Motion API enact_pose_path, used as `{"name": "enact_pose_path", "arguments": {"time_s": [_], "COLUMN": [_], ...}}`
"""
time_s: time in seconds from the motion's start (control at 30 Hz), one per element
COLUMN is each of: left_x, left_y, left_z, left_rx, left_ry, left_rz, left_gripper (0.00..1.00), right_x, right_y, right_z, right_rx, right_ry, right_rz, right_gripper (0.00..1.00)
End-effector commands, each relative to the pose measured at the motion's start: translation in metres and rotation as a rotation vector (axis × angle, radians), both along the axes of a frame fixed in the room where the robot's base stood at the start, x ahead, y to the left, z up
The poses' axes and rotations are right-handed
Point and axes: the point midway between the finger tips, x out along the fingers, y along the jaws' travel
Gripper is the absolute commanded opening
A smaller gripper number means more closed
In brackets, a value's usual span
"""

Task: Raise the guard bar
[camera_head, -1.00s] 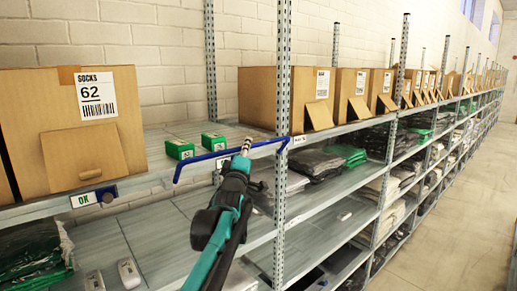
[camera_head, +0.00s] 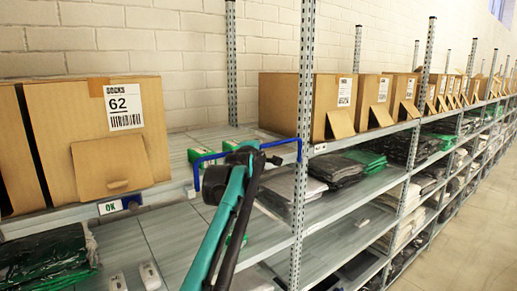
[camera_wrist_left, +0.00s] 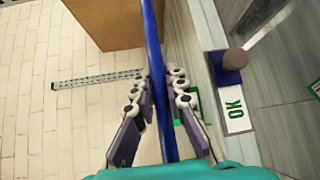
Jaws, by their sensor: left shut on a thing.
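The guard bar (camera_head: 282,143) is a blue rail spanning the open shelf bay, with its left end bent down. My left gripper (camera_head: 251,149) is at the middle of the bar, its fingers mostly hidden behind my wrist in the head view. In the left wrist view the bar (camera_wrist_left: 154,50) runs between the two fingers of the left gripper (camera_wrist_left: 164,95), which are shut on it. My right gripper is not in view.
A cardboard box marked 62 (camera_head: 60,135) stands left of the bay, above a green OK label (camera_head: 110,207). Small green boxes (camera_head: 199,153) sit behind the bar. A perforated upright (camera_head: 302,130) stands just right. More boxes (camera_head: 335,90) line the shelf.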

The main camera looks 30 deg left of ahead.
Motion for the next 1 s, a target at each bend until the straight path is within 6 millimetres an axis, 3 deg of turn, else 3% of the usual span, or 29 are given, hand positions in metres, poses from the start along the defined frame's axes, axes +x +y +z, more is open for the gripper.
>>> {"name": "enact_pose_path", "arguments": {"time_s": [0.47,0.5,0.6,1.0], "left_x": [0.0000,0.0000,0.0000,-0.0080], "left_y": [0.0005,0.0005,0.0005,-0.0027], "left_z": [0.0002,0.0002,0.0001,0.0012], "left_rx": [-0.013,-0.013,-0.013,-0.013], "left_ry": [0.005,0.005,0.006,0.006], "left_rz": [0.000,0.000,0.000,0.000], "left_gripper": [0.00,0.15,0.34,0.34], "right_x": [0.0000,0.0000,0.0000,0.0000], "right_y": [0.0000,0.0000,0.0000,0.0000], "right_z": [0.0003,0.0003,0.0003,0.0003], "right_rx": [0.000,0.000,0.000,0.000], "right_ry": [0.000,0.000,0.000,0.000], "right_rz": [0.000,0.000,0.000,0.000], "right_gripper": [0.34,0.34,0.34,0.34]}}
